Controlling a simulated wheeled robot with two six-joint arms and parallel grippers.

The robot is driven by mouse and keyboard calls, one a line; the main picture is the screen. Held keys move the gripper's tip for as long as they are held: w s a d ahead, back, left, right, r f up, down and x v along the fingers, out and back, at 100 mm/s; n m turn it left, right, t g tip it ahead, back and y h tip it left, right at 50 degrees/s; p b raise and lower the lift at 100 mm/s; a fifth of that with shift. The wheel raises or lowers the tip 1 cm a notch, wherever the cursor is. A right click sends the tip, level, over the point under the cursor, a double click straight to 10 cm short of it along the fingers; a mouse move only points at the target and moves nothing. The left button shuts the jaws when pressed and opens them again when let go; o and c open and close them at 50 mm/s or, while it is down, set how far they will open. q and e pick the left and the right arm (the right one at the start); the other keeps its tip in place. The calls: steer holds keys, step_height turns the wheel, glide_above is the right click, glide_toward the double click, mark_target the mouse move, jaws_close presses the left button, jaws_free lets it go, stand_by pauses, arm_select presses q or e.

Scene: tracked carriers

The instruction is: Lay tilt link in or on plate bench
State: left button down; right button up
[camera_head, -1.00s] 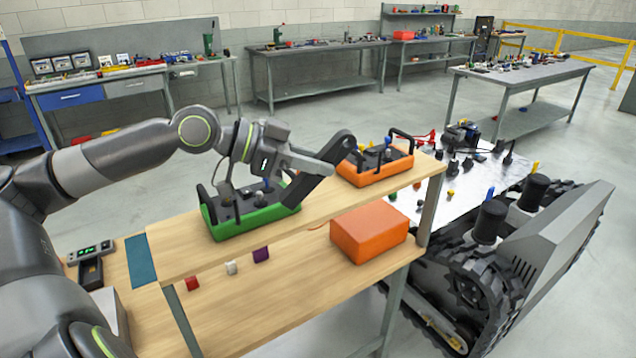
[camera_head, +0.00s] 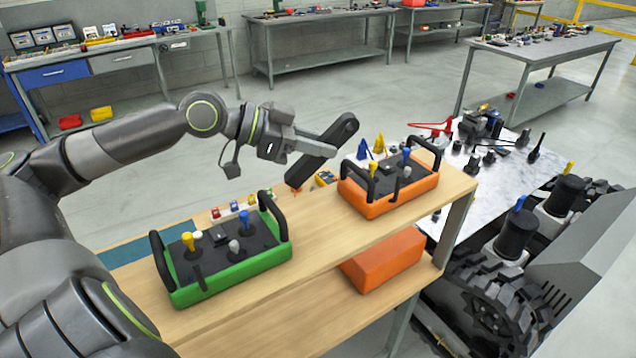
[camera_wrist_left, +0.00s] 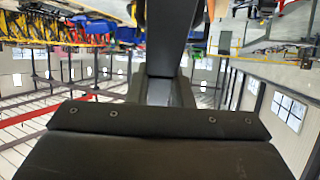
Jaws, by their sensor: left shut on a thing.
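The tilt link, which I take to be the long black bar with rounded ends (camera_head: 326,146), is held tilted in the air, its right end higher. My left gripper (camera_head: 302,144) is shut on it near its middle, in the head view. It hangs near the far edge of the wooden bench, left of the orange controller. The plate bench appears to be the low one with the pale, marbled top (camera_head: 512,178), at right beyond the wooden bench. The link is apart from it. My right gripper is out of view.
A green controller (camera_head: 228,272) and an orange controller (camera_head: 400,192) with upright handles stand on the wooden bench (camera_head: 318,238). An orange box (camera_head: 385,262) sits on its lower shelf. Several small parts crowd the pale top. A tracked vehicle (camera_head: 490,300) stands at right.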

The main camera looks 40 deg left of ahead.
arm_select(q)
steer(key=shift+s+f, duration=0.15)
steer(key=shift+f, duration=0.8)
steer(key=shift+a+f, duration=0.15)
steer(key=shift+f, duration=0.2)
steer(key=f, duration=0.2)
steer(key=shift+w+f+p, duration=0.25)
steer(key=shift+f+p, duration=0.05)
steer(key=shift+f, duration=0.75)
steer(key=c, duration=1.7)
jaws_free()
steer(key=shift+f, duration=0.1)
steer(key=o, duration=0.4)
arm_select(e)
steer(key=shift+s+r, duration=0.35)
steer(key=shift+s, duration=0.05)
